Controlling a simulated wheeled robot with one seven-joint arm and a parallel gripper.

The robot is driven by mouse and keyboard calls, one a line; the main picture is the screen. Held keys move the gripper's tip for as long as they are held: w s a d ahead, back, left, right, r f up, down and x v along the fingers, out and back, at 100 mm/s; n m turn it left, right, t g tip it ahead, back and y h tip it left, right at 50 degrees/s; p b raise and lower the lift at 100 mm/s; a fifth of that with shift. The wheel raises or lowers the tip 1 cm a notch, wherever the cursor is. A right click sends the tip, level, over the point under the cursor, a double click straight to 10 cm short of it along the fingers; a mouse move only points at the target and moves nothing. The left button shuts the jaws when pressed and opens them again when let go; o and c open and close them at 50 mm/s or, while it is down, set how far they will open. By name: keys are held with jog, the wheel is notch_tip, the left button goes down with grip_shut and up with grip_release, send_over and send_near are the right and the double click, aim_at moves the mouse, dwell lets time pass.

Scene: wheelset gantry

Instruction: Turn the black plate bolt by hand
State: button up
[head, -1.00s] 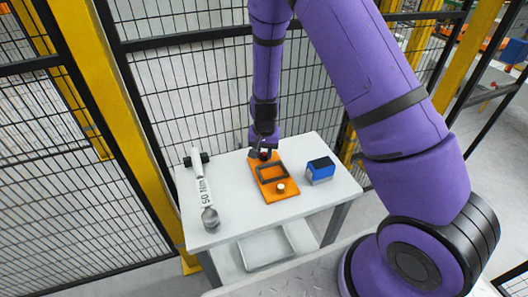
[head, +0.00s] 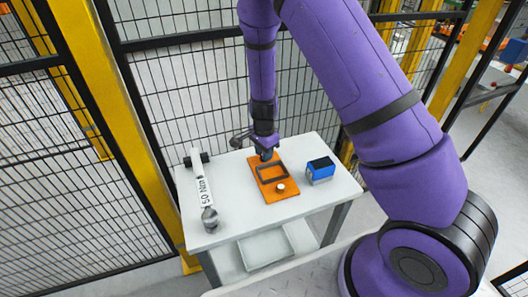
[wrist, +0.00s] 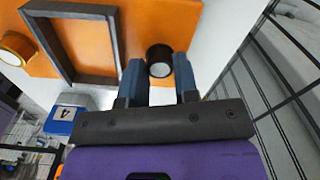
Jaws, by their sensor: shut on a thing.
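The orange plate (head: 285,188) lies on the white table and carries a black rectangular frame (head: 260,174). The black bolt (wrist: 159,53) stands at one end of the plate, beside the frame, in the wrist view. My gripper (wrist: 159,68) has its two blue fingers on either side of the bolt's round head and is shut on it. In the head view my gripper (head: 266,155) is at the plate's far end and hides the bolt. A brass-coloured round bolt (wrist: 15,47) sits at the plate's other end, and it shows pale in the head view (head: 280,187).
A white torque wrench marked 50 Nm (head: 203,190) lies on the table (head: 238,222) left of the plate. A blue box with a dark top (head: 320,171) stands to the right. Black mesh fencing (head: 170,60) rises close behind the table. A tray (head: 265,248) is on the lower shelf.

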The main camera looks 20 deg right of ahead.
jog(key=shift+w+a+r+m, duration=0.1)
jog(key=shift+m, duration=0.2)
jog(key=o, duration=0.6)
jog(key=shift+o, duration=0.2)
notch_tip(320, 180, up, 11)
dwell(0.4)
dwell(0.3)
